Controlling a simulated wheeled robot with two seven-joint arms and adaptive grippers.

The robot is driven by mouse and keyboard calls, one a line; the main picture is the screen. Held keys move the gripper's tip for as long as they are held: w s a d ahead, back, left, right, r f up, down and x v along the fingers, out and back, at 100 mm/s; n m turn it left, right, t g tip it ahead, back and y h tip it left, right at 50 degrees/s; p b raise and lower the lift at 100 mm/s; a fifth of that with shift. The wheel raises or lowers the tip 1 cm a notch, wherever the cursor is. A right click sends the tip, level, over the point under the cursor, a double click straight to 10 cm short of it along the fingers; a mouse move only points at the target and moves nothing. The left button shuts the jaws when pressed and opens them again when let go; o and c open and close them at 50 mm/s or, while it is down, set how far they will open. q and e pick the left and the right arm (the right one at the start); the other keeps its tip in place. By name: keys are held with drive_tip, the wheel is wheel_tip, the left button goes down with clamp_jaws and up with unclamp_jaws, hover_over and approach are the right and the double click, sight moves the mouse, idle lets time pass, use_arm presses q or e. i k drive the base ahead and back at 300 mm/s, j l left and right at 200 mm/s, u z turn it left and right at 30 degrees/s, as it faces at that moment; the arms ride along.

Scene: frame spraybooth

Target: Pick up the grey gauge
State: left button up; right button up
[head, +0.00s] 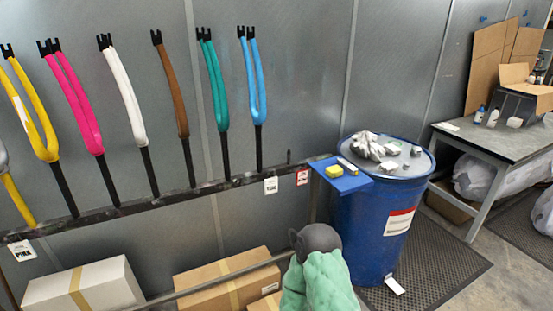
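A blue drum (367,229) stands right of the middle. A blue mat (352,183) lies on its top at the left edge. On the mat are a yellow block (334,171) and a small dark and pale bar (347,165). Small grey pieces sit on the drum lid: one at the back (392,149), one in front (390,165) and one at the right (416,151). I cannot tell which of these small items is the grey gauge.
A pale crumpled glove (367,146) lies on the drum. A dark grey rounded thing (318,237) with green cloth (320,283) stands in front. A table (490,139) stands right.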

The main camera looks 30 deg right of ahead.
sight(347, 166)
drive_tip(key=l+u, duration=0.25)
drive_tip(key=l, duration=0.2)
drive_tip(key=l+u, duration=0.25)
drive_tip(key=l, duration=0.2)
drive_tip(key=k+l+u, duration=0.25)
drive_tip(key=l, duration=0.2)
drive_tip(key=l+u, duration=0.25)
drive_tip(key=l, duration=0.15)
drive_tip(key=k+l+u, duration=0.25)
drive_tip(key=l, duration=0.15)
drive_tip(key=k+l+u, duration=0.25)
drive_tip(key=l, duration=0.15)
drive_tip(key=i, duration=0.1)
